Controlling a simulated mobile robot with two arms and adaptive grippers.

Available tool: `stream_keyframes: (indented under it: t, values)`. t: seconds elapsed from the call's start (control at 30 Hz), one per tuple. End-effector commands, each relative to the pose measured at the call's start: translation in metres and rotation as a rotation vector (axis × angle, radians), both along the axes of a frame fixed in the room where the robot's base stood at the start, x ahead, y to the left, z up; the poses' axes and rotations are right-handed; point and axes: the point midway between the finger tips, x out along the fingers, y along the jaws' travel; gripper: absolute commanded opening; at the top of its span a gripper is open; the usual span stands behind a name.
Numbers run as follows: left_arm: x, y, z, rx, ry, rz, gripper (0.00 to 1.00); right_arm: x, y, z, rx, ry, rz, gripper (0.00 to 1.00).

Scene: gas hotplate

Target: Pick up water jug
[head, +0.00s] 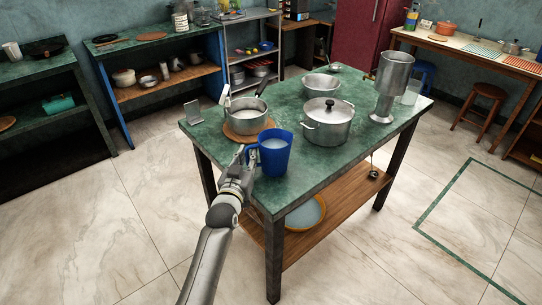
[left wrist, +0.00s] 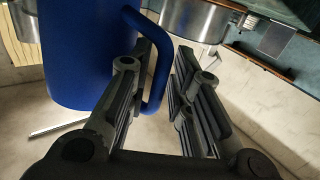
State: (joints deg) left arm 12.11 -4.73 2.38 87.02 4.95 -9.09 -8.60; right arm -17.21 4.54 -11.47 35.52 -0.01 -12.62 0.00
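The blue water jug (head: 274,154), with pale contents showing at its top, is upright at the near left side of the green table (head: 330,170). In the left wrist view the jug (left wrist: 80,60) fills the upper left, its handle (left wrist: 158,75) toward the right. My left gripper (head: 247,157) is at the handle side of the jug. In the left wrist view its fingers (left wrist: 168,60) are apart, one on either side of the handle's outer bar, with a gap visible at the right finger. My right gripper is not in view.
Behind the jug, a pot (head: 246,122) sits on a round wooden board, and a lidded pot (head: 327,125) stands to the right. A metal bowl (head: 320,84) and a tall metal vessel (head: 390,85) stand farther back. The floor around the table is open.

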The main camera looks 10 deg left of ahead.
Motion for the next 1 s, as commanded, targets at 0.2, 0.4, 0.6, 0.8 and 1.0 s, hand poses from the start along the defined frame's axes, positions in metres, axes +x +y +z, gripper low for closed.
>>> stream_keyframes:
  t: [0.2,0.4,0.6,0.8,1.0]
  values:
    - [0.0,0.0,0.0,0.0,0.0,0.0,0.0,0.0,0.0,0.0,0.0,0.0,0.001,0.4]
    - [0.0,0.0,0.0,0.0,0.0,0.0,0.0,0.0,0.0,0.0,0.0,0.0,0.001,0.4]
    - [0.0,0.0,0.003,-0.002,-0.006,0.0,0.0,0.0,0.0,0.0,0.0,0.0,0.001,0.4]
    - [0.0,0.0,0.01,-0.002,-0.01,0.0,0.0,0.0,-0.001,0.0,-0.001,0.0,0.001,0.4]
    - [0.0,0.0,0.039,-0.001,-0.013,-0.001,0.0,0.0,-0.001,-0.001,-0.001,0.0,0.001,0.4]
